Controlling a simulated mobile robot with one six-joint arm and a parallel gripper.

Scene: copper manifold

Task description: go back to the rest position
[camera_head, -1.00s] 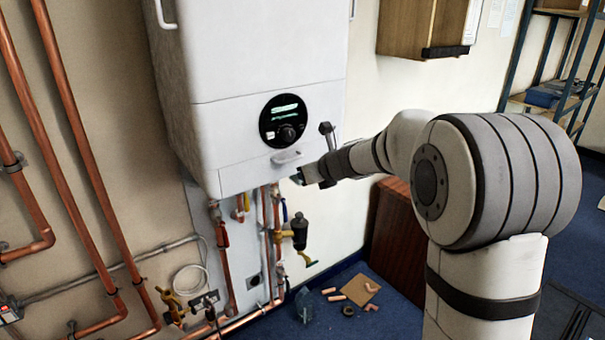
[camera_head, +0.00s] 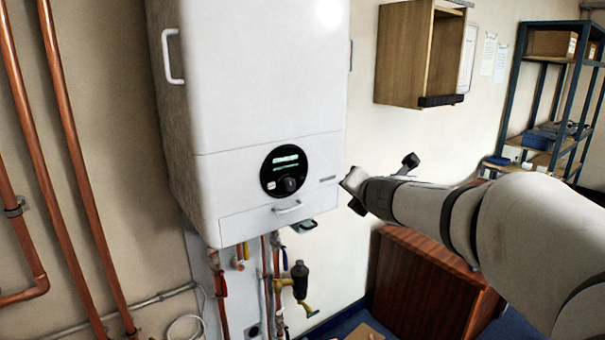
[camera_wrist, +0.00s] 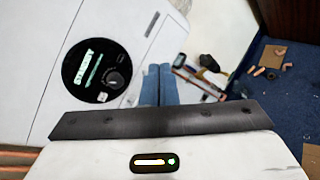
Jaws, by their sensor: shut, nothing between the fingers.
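My gripper (camera_head: 353,190) is beside the lower right edge of the white boiler (camera_head: 262,90) in the head view. The wrist view shows its two blue fingers (camera_wrist: 158,72) side by side, shut with nothing between them. The boiler's round dark display (camera_head: 284,170) shows in both views, at the upper left in the wrist view (camera_wrist: 98,70). A small dark piece (camera_head: 303,226) sticks out under the boiler's bottom edge; I cannot tell what it is.
Copper pipes (camera_head: 62,150) run up the left wall. Valves and a dark cylinder (camera_head: 300,280) hang below the boiler. A wooden wall cabinet (camera_head: 405,55), a brown wooden box (camera_head: 425,290) and a blue-framed shelf (camera_head: 515,90) stand to the right. Loose copper pieces (camera_wrist: 260,71) lie on the blue floor.

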